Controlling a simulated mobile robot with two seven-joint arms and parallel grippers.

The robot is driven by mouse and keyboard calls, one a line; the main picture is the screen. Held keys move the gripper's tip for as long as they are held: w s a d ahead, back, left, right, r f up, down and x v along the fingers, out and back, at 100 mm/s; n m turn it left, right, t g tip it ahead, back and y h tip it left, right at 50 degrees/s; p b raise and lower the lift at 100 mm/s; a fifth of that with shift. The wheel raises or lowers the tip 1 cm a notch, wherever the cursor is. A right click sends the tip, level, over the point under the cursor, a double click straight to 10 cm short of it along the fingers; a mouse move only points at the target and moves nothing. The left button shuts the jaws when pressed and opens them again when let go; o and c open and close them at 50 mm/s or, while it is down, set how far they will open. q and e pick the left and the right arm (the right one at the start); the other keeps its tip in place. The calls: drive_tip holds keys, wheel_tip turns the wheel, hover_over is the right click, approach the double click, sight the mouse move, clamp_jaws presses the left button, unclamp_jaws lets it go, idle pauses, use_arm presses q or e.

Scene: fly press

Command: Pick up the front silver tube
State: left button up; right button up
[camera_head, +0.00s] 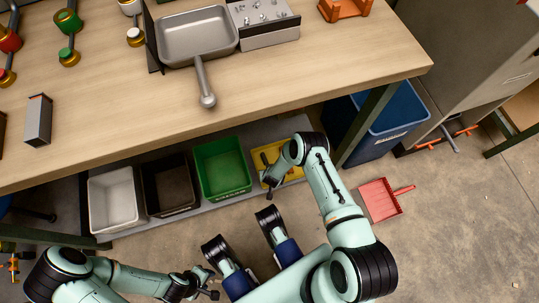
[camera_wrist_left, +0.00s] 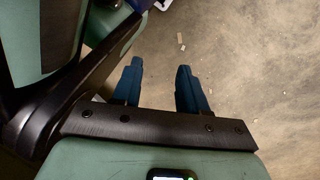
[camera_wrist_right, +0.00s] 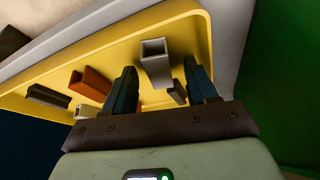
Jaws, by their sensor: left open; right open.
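The right wrist view shows a yellow tray holding several square tubes. Another small silver tube (camera_wrist_right: 85,112) lies to the left. I cannot tell for sure which is the front one. The right gripper is open over the tray, and no grip on a tube shows. In the head view my arm partly hides the yellow tray (camera_head: 284,154). My left gripper (camera_head: 208,284) is open and empty over bare floor.
An orange tube (camera_wrist_right: 90,85) and a dark tube (camera_wrist_right: 47,95) share the tray. A green bin (camera_head: 222,168) stands left of it, a blue bin (camera_head: 400,115) to the right. The wooden tabletop (camera_head: 290,85) overhangs the shelf. A red dustpan (camera_head: 380,200) lies on the floor.

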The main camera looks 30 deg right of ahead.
clamp_jaws()
drive_tip(key=shift+r, duration=0.1)
